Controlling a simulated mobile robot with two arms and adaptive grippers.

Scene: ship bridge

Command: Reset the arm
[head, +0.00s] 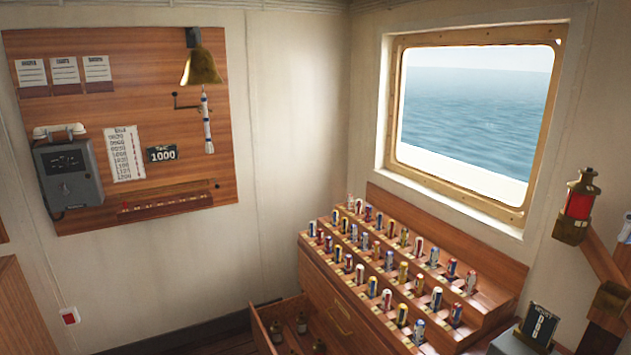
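Neither of my grippers shows in the head view, and I cannot see what either holds. No part of my arms can be made out clearly. A wooden stepped rack (480,325) stands in the corner under the window. It holds several rows of small coloured cylinders (403,272), standing upright. A drawer (262,330) at the rack's lower left is pulled open, with a few small dark bottle-like objects (302,323) inside.
A wooden board (200,110) on the left wall carries a brass bell (202,68), a grey telephone (70,172) and paper cards. A red lantern (579,205) is at the right. A dark number sign (540,325) stands at the lower right. The window (470,120) shows sea.

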